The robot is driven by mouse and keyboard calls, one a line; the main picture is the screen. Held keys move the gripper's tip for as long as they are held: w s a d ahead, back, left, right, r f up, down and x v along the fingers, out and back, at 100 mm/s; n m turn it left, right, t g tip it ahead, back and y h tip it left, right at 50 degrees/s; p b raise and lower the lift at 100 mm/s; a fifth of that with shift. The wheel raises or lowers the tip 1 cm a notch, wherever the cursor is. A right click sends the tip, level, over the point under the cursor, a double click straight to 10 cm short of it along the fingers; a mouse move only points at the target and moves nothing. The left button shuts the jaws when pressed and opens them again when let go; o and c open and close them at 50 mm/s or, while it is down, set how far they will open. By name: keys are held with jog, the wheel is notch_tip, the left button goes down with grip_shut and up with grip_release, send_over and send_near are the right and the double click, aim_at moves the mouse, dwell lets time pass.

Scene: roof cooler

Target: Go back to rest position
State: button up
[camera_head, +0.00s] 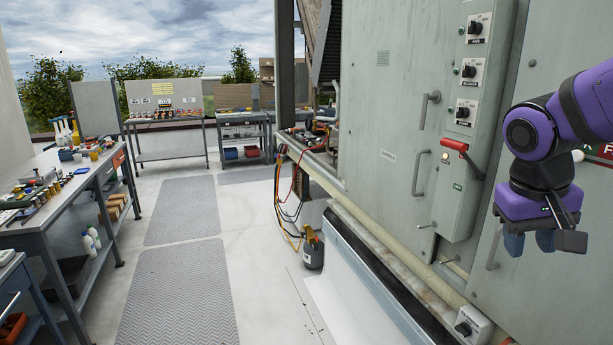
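My purple and black arm reaches in from the right edge. My gripper (530,243) hangs pointing down at the right, in front of the grey cooler cabinet (390,110). Its blue fingertips show a narrow gap between them, and nothing is visible in it. The fingers look clear of the panel, though the exact distance is hard to judge.
A control box (461,185) with a red-handled lever stands left of my gripper, below several black rotary switches. Cabinet handles stick out nearby. A workbench (60,205) with tools stands at the left.

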jog(key=s+a+r+n+t+y, duration=0.1)
jog(key=s+a+r+t+y, duration=0.1)
jog(key=s, duration=0.7)
jog(key=shift+s+a+r+n+t+y, duration=0.3)
jog(key=shift+a+r+t, duration=0.25)
jog(key=shift+r+t, duration=0.85)
jog(key=shift+d+r+g, duration=0.1)
jog(key=shift+r+g, duration=0.1)
jog(key=shift+g, duration=0.1)
